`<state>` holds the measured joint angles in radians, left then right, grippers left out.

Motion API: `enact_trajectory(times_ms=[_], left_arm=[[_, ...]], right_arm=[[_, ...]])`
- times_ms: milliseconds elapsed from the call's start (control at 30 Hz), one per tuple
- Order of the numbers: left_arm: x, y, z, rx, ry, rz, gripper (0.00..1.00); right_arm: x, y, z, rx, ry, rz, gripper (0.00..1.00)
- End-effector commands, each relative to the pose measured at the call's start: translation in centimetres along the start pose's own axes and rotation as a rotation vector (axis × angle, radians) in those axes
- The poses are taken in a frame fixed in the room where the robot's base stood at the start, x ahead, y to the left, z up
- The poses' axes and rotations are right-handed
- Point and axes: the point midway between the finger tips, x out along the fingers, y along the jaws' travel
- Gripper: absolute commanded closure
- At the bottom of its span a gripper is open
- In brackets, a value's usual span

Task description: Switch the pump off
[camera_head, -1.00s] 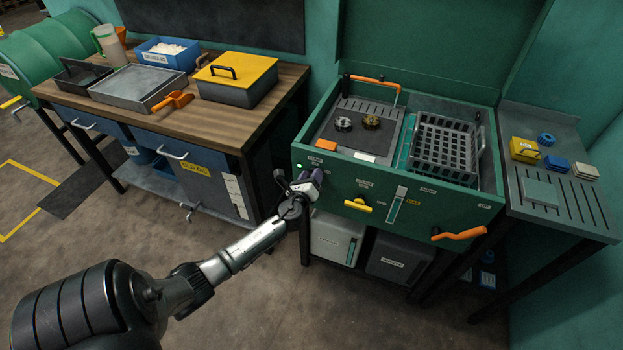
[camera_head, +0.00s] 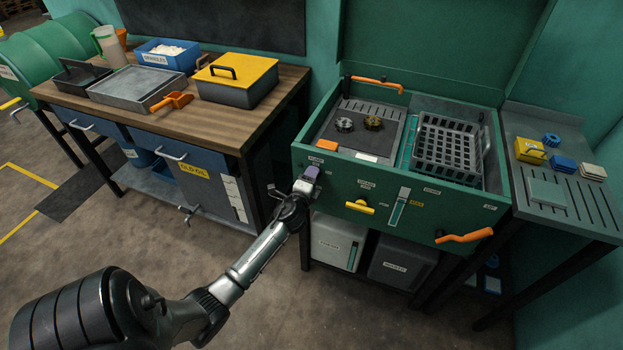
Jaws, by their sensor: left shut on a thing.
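The green parts washer (camera_head: 400,197) stands at the centre right with its lid up. My left gripper (camera_head: 309,176) is at the left end of its front panel, just below a small label (camera_head: 316,160). It is shut on a small control there, which I take as the pump switch. The gripper covers this control, so its position cannot be seen. No lit lamp shows on the panel. My right gripper is not in view.
A yellow handle (camera_head: 360,207) and an orange crank (camera_head: 464,236) stick out of the panel to the right. A black basket (camera_head: 447,143) sits in the washer. The wooden workbench (camera_head: 215,122) is at the left, with open floor in front.

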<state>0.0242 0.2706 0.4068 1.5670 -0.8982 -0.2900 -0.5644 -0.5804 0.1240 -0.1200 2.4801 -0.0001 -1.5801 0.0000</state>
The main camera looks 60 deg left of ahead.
Motion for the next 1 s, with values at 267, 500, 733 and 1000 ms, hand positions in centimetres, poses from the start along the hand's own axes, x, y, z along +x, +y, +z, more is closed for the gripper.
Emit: enact_trajectory(times_ms=[267, 500, 733, 1000], left_arm=[[0.02, 0.01, -0.02, -0.102, 0.0, -0.001, 0.79], [0.02, 0.01, -0.02, -0.13, 0.0, -0.001, 0.79], [0.02, 0.01, -0.02, -0.133, 0.0, -0.001, 0.79], [0.02, 0.02, -0.02, -0.133, 0.0, 0.0, 0.45]], right_arm=[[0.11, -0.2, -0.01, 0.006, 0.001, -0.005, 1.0], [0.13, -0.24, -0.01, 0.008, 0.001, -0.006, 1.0], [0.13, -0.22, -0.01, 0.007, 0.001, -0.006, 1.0], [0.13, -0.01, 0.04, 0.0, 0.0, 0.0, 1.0]])
